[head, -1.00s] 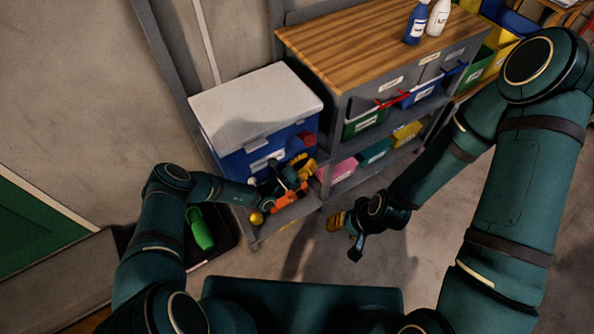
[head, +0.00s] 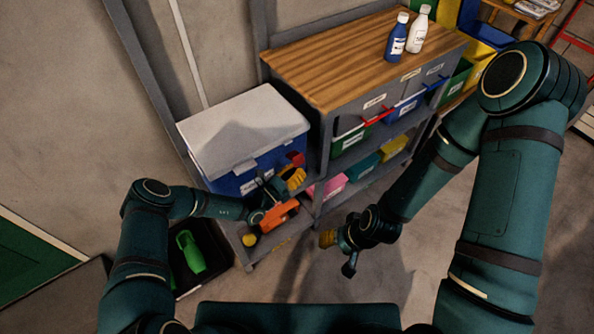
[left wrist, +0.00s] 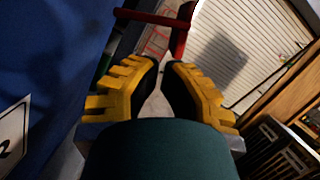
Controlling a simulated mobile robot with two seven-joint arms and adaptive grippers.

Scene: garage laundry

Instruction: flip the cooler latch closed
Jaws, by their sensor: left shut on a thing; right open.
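The blue cooler (head: 230,180) with its white lid (head: 240,130) down stands on a low shelf, left of centre in the head view. Its red latch (head: 296,159) is at the front right, below the lid's edge. My left gripper (head: 296,176) is at this latch, its yellow-padded fingers closed together. In the left wrist view the red latch (left wrist: 150,18) lies right at the fingertips (left wrist: 165,68), and the cooler's blue wall (left wrist: 50,60) fills the left side. The exact grip contact is hard to see. My right gripper (head: 328,238) is open and empty above the floor.
A wooden-topped shelf unit (head: 350,55) with bottles and coloured bins stands right of the cooler. An orange object (head: 279,214) and a yellow ball (head: 249,240) are on the low shelf below my left wrist. A green item lies in a black tray (head: 212,262). Floor at right is clear.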

